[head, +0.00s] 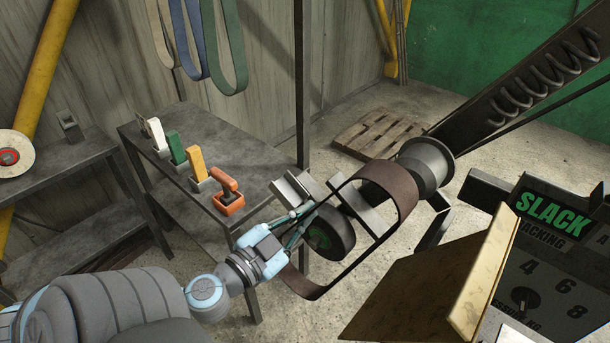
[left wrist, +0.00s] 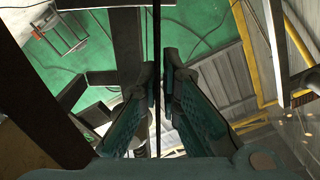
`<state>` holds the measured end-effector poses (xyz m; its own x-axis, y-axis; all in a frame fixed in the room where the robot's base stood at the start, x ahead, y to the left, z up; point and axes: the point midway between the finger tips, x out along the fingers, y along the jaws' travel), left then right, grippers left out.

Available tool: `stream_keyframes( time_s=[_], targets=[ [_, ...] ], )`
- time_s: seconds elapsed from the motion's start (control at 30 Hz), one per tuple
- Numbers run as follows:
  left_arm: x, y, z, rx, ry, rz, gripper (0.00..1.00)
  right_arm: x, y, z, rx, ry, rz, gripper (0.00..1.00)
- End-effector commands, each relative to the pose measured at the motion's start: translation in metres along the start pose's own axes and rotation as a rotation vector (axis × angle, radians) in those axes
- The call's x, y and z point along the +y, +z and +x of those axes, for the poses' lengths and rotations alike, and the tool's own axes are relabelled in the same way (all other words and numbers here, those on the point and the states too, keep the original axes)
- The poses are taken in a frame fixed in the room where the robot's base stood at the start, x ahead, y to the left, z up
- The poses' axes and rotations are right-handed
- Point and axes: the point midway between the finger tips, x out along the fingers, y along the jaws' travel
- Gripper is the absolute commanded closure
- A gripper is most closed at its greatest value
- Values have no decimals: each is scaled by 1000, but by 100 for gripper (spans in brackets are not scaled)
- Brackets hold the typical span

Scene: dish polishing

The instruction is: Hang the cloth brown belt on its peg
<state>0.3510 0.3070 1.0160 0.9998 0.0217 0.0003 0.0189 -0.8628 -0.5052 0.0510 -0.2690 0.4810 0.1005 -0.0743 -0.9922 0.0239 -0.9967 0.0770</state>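The brown belt (head: 388,186) is a wide dark loop in the head view. Its right end is at the grey drum (head: 428,165), and its left end bends down past the dark wheel with a green centre (head: 330,232). My left gripper (head: 308,210) is at the loop's left part. In the left wrist view, its fingers (left wrist: 160,88) are close together. The belt passes between them, edge-on as a thin dark line (left wrist: 157,30), and they look shut on it. The pegs are not visible. My right gripper is out of view.
Beige, blue and green belts (head: 228,50) hang at the back wall. A dark bench (head: 185,118) carries several coloured blocks and an orange-handled tool (head: 229,198). A tan panel (head: 440,290) and the SLACK control panel (head: 550,215) stand at right. A wooden pallet (head: 380,132) lies on the floor.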

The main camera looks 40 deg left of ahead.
Motion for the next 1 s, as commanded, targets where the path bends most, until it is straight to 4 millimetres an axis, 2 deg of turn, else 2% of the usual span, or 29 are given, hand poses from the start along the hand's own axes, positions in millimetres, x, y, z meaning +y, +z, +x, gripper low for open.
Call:
stream_keyframes(
  time_s=[0.17,0.5,0.6,1.0],
  targets=[
    [0,0,-4,-2,1,0,100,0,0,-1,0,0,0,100],
    [0,0,-50,-3,1,0,100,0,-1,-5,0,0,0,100],
    [0,0,-58,-2,0,0,100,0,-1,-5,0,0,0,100],
    [0,1,-60,-2,1,-1,100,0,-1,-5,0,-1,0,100]
  ],
)
